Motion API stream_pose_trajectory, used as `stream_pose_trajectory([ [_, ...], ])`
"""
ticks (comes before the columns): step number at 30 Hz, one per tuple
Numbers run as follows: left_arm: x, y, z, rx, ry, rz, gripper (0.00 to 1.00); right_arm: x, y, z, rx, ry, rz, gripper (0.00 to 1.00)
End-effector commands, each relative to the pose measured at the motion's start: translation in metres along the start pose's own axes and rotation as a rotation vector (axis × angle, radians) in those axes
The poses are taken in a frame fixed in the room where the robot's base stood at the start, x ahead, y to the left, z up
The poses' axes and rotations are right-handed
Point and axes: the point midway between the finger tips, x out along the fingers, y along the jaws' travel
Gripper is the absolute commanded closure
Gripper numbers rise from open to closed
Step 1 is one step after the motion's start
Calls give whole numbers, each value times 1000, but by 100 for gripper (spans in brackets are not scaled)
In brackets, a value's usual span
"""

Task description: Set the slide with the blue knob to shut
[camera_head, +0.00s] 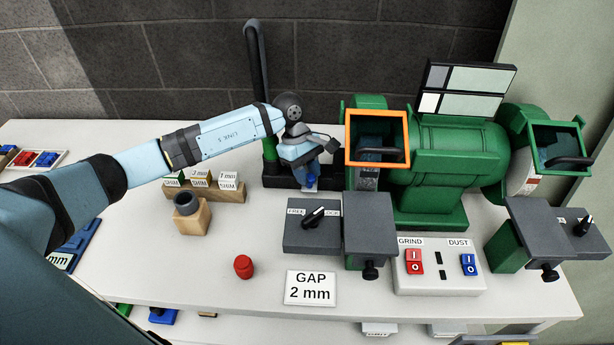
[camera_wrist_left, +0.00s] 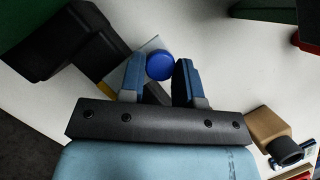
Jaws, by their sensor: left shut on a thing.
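The blue knob (camera_wrist_left: 160,66) sits between the two blue fingers of my left gripper (camera_wrist_left: 157,80) in the left wrist view, and the fingers are shut on it. A thin pale plate, apparently the slide (camera_wrist_left: 150,46), shows beside the knob, next to a black duct (camera_wrist_left: 92,42). In the head view my left gripper (camera_head: 309,177) points down at the black duct (camera_head: 278,181) left of the green grinder (camera_head: 440,160). There the fingers hide most of the knob and slide, so I cannot tell how far in the slide is. My right gripper is not in view.
A wooden block with a dark cup (camera_head: 188,212) and a rack of labelled gauges (camera_head: 205,187) stand left of the duct. A red knob-like piece (camera_head: 243,266), a gap sign (camera_head: 310,287) and the switch box (camera_head: 440,267) are nearer the front.

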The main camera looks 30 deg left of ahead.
Motion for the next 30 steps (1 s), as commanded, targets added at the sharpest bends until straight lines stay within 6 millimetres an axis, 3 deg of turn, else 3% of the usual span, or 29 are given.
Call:
stream_pose_trajectory([
  [2, 0, 12, -13, -2, 3, 5, 100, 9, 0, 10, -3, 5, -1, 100],
  [6, -7, 24, -24, -1, 2, 5, 100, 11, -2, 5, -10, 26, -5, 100],
  [16, -13, 28, -26, -1, 2, 7, 100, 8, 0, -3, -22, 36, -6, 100],
  [17, -13, 28, -26, -1, 3, 7, 65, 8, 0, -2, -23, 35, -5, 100],
  [20, -13, 27, -25, -1, 2, 7, 43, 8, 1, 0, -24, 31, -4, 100],
  [30, -15, 27, -25, 0, 1, 4, 43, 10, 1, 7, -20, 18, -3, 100],
])
